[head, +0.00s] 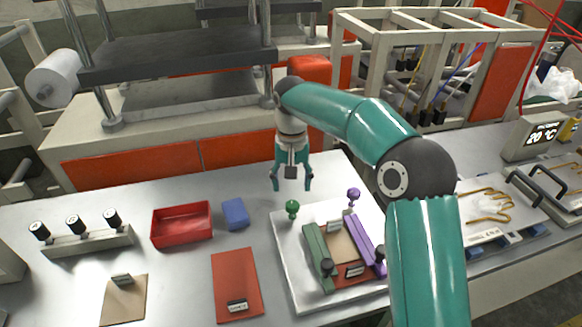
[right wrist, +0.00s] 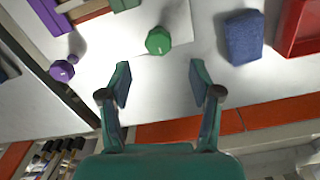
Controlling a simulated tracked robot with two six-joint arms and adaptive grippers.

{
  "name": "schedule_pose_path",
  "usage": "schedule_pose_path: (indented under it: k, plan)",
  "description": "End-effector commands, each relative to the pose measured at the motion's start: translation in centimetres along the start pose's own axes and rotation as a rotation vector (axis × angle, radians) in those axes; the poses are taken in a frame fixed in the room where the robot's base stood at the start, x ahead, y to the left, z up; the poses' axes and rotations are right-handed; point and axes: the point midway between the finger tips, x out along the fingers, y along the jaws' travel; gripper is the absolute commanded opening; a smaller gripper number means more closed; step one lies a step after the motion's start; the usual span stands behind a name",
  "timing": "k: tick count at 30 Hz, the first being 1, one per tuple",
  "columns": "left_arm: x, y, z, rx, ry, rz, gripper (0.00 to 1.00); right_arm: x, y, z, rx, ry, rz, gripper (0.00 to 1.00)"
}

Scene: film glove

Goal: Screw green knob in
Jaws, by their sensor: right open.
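The green knob (head: 292,208) stands at the back left corner of the white plate (head: 283,262). A purple knob (head: 354,195) stands at the plate's back right. On the plate is a fixture with a green bar (head: 318,258) and a purple bar (head: 366,243). My right gripper (head: 291,186) is open and empty, above and behind the green knob. In the right wrist view the green knob (right wrist: 158,40) lies ahead of and between the open fingers (right wrist: 158,82), apart from both. The purple knob (right wrist: 62,71) is to the left there. My left gripper is not in view.
A blue block (head: 235,214) and a red tray (head: 181,224) stand left of the plate. An orange sheet (head: 236,285) and a brown sheet (head: 124,300) lie at the front. A holder with several black-capped pieces (head: 88,243) is far left. A press stands behind.

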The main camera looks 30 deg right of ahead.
Motion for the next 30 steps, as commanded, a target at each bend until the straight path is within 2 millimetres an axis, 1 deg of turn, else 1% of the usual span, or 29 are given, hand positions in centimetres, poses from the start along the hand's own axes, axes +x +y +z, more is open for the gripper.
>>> schedule_pose_path:
  k: [1, 3, 6, 10, 14, 30]
  plan:
    - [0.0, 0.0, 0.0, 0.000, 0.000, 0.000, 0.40, -1.1, -0.1, -0.1, 0.001, 0.004, -0.002, 0.64]
    - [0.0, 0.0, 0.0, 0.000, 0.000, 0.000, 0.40, -2.3, -0.1, -0.1, 0.001, 0.002, -0.002, 0.64]
    - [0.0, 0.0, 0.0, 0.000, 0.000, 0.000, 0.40, -3.6, -0.1, -0.2, -0.001, 0.000, 0.000, 0.64]
    - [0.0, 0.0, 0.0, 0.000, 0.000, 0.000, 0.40, -4.6, -0.1, -0.1, -0.001, -0.002, 0.000, 0.64]
    - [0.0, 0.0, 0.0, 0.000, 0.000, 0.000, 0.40, -4.9, -0.1, -0.1, -0.001, -0.003, 0.001, 0.64]
    - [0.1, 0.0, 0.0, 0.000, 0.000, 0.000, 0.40, -4.9, -0.1, -0.1, 0.000, -0.003, 0.001, 0.64]
